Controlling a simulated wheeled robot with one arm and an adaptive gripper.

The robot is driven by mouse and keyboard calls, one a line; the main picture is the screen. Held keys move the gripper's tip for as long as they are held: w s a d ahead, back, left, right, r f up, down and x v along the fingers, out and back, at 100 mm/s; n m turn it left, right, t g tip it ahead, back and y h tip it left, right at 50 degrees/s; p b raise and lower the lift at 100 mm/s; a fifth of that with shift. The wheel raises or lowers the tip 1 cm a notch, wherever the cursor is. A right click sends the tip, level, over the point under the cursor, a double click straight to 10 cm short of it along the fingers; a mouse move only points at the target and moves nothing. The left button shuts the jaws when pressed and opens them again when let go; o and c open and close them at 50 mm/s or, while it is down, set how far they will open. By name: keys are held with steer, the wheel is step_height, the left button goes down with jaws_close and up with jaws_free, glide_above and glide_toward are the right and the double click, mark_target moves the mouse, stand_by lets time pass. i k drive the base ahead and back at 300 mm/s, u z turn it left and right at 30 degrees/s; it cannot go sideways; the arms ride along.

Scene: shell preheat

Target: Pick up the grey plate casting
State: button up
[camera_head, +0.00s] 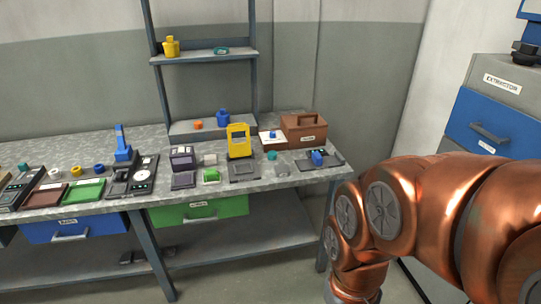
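Several grey pieces lie on the workbench (250,187), too small to tell surely which is the grey plate casting. A light grey piece (283,170) lies at the bench's right front, left of a small device with a blue part (317,158). A pale grey block (210,159) stands behind a green piece (211,175). A flat dark grey piece (183,180) lies in front of a dark box-shaped device (182,158). My copper arm is at the right, its lower end leaving the bottom edge. My gripper is not in view.
A yellow device (239,141) and a brown toolbox (304,129) stand toward the back. Trays, a blue-handled device (122,145) and small rings crowd the left. Blue (75,229) and green (198,211) drawers hang below. A blue-drawered cabinet (493,120) stands right.

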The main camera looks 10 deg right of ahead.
mark_target(280, 171)
steer(key=u, duration=0.85)
steer(key=k, duration=1.1)
steer(key=u, duration=1.15)
steer(key=i, duration=2.2)
steer(key=z, duration=1.2)
steer(key=i, duration=0.9)
steer(key=z, duration=1.65)
steer(key=i, duration=0.85)
steer(key=z, duration=0.2)
